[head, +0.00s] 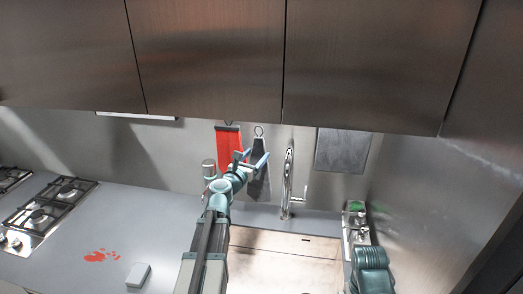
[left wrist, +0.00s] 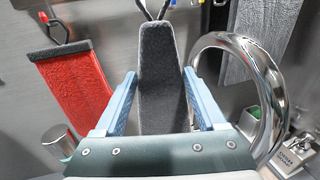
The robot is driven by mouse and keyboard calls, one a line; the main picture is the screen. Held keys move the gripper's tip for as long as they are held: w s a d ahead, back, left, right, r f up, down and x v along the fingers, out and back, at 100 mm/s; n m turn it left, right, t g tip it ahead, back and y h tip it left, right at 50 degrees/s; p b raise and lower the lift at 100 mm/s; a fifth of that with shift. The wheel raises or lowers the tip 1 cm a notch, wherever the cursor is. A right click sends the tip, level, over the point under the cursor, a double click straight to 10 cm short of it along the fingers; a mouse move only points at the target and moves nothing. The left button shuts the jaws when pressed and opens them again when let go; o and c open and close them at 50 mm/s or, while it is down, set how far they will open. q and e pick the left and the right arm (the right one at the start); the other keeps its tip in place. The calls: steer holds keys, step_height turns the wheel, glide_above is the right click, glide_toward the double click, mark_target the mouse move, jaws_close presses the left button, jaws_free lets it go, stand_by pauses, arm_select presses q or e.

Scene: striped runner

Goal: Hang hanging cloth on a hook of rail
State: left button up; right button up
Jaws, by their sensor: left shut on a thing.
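A dark grey cloth (head: 261,182) hangs upright below the cabinets, with a dark loop (head: 258,131) at its top. In the left wrist view the grey cloth (left wrist: 162,60) stands between the two blue fingers. My left gripper (head: 253,160) is shut on this cloth; its fingers also show in the left wrist view (left wrist: 160,82). The loop's top is cut off there, so I cannot tell whether it is on a hook. A hook with a red tip (left wrist: 43,17) shows at the upper left. The rail itself is mostly hidden. My right gripper is out of view.
A red cloth (head: 228,145) hangs left of the grey one. A chrome faucet (head: 287,180) stands close on the right, above the sink. A lighter grey towel (head: 342,150) hangs further right. Cabinets (head: 210,60) overhang the wall. A metal canister (head: 209,168) stands left of my gripper.

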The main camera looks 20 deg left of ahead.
arm_select(q)
steer(key=shift+w, duration=0.4)
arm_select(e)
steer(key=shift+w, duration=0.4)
arm_select(q)
steer(key=shift+w, duration=0.15)
steer(key=w, duration=0.3)
steer(key=w+a+f+b, duration=0.1)
steer(key=w, duration=0.2)
steer(key=w+a+f+b, duration=0.1)
steer(key=w, duration=0.2)
steer(key=shift+w+a+f, duration=0.1)
steer(key=shift+a, duration=0.1)
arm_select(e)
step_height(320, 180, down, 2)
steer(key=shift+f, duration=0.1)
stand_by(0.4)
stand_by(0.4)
arm_select(q)
steer(key=o, duration=1.5)
